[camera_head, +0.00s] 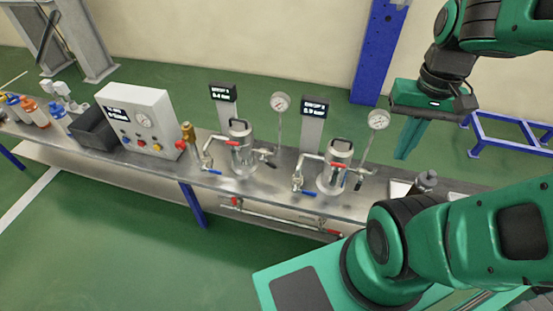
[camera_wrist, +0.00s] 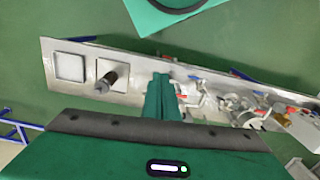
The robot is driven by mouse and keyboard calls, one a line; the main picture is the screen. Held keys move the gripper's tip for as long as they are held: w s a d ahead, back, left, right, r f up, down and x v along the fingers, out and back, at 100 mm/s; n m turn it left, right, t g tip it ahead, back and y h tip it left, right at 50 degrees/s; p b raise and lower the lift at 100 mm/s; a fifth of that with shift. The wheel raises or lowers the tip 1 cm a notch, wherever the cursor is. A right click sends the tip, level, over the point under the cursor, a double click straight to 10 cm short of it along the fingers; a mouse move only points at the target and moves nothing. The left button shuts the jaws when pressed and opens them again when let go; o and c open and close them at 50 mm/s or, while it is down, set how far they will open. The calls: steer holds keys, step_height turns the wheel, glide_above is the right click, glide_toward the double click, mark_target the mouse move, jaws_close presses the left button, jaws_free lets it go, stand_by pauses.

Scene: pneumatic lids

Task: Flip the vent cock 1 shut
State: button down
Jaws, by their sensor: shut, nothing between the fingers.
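Two steel vessels stand on the bench: a left vessel (camera_head: 242,157) and a right vessel (camera_head: 331,180). Each has small piped cocks with coloured levers. The left vessel shows a red lever (camera_head: 232,143), a blue lever (camera_head: 212,171) and a dark lever (camera_head: 269,164). The right vessel also has a red lever (camera_head: 338,165) and a blue lever (camera_head: 302,193). I cannot read which lever is vent cock 1. My gripper (camera_head: 402,156) is shut and empty, pointing down, right of and above the right vessel. Its fingers show in the wrist view (camera_wrist: 162,92), apart from the cocks.
Two dark display signs (camera_head: 222,91) and (camera_head: 315,104) and two gauges (camera_head: 280,102) and (camera_head: 378,119) rise behind the vessels. A control box (camera_head: 140,119), a dark bin (camera_head: 95,133) and bottles stand left. A blue post (camera_head: 378,50) stands behind.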

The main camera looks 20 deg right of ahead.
mark_target(271, 165)
steer(key=w+a+f+t+y, duration=0.1)
steer(key=w+a+f, duration=0.2)
steer(key=w+f, duration=0.3)
steer(key=w+a+f+t+y, duration=0.1)
steer(key=w+a+f+y, duration=0.1)
steer(key=w+a+f, duration=0.2)
steer(key=w+a+f+t+y, duration=0.2)
steer(key=w+f, duration=0.7)
steer(key=w, duration=0.7)
steer(key=shift+w+a+f+m, duration=0.4)
steer(key=shift+a, duration=0.35)
steer(key=x, duration=1.4)
steer(key=shift+s+d+f, duration=0.1)
